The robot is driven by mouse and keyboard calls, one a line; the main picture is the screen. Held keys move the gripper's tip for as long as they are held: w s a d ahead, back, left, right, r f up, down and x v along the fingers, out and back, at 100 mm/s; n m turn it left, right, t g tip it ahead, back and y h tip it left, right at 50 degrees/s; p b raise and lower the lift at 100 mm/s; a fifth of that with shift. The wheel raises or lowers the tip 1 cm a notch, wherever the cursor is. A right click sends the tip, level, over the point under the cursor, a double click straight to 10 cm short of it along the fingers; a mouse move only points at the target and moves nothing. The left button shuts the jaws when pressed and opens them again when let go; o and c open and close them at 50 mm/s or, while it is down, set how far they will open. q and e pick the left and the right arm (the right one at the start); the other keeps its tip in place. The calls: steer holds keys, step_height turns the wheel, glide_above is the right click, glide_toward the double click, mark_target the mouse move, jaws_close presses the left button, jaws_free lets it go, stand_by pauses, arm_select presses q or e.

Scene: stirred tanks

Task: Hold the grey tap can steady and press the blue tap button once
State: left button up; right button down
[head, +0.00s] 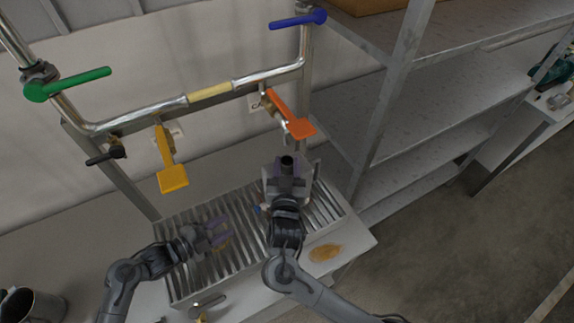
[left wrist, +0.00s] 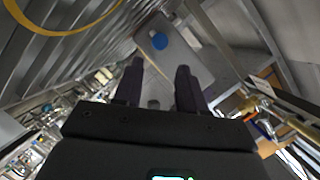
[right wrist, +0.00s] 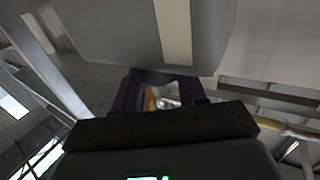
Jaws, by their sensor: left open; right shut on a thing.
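The grey tap can (head: 272,188) stands over the ribbed drip grate, with a dark round opening on top. My right gripper (head: 288,187) is shut on it; in the right wrist view its fingertips meet the grey body (right wrist: 110,30). A small blue tap button (head: 259,209) shows at the can's lower left.
Yellow (head: 173,178) and orange (head: 300,129) paddle levers hang above the grate (head: 183,262). Green (head: 68,84) and blue (head: 298,19) handles sit on the pipe. Metal shelves (head: 420,100) stand at right. A metal jug (head: 30,305) is at lower left.

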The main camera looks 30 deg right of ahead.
arm_select(q)
jaws_close()
stand_by(1.5)
